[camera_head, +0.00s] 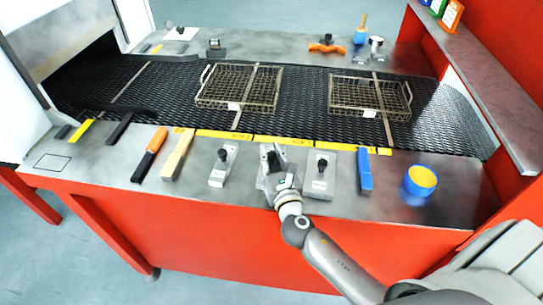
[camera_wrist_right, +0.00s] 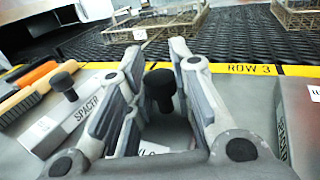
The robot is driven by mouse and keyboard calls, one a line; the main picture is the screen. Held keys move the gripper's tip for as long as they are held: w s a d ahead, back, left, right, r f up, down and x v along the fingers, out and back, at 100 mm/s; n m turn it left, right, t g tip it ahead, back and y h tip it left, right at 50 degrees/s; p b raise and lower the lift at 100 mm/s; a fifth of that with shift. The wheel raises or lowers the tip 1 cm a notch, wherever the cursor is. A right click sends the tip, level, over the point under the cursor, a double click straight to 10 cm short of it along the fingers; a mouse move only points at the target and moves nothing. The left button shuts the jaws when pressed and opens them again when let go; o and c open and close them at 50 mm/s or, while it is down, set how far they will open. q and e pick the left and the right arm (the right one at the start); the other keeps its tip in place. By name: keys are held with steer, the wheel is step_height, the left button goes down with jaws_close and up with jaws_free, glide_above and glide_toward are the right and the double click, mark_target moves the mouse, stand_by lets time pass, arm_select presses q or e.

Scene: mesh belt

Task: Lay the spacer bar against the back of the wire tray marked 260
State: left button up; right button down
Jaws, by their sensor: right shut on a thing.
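Two wire trays stand on the black mesh belt, one left (camera_head: 211,92) and one right (camera_head: 345,98). Each has a small white front tag, too small to read. Three grey blocks with black knobs lie along the front ledge. The left block (camera_head: 218,174), lettered "SPACER" in part in the wrist view (camera_wrist_right: 80,112), and the right block (camera_head: 318,187) stand free. My right gripper (camera_head: 270,158) is shut on the middle block's black knob (camera_wrist_right: 160,88); that block's label is mostly hidden. My left gripper is not in view.
The yellow strip (camera_head: 285,140) at the belt's front edge reads "ROW 3" in the wrist view (camera_wrist_right: 250,69). An orange-and-black tool (camera_head: 150,154), a blue block (camera_head: 364,170) and a blue-yellow cup (camera_head: 420,181) share the ledge. A red-sided shelf (camera_head: 470,60) bounds the right.

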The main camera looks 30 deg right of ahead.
steer(key=shift+r, duration=0.1)
steer(key=c, duration=1.3)
jaws_free()
steer(key=shift+f, duration=0.2)
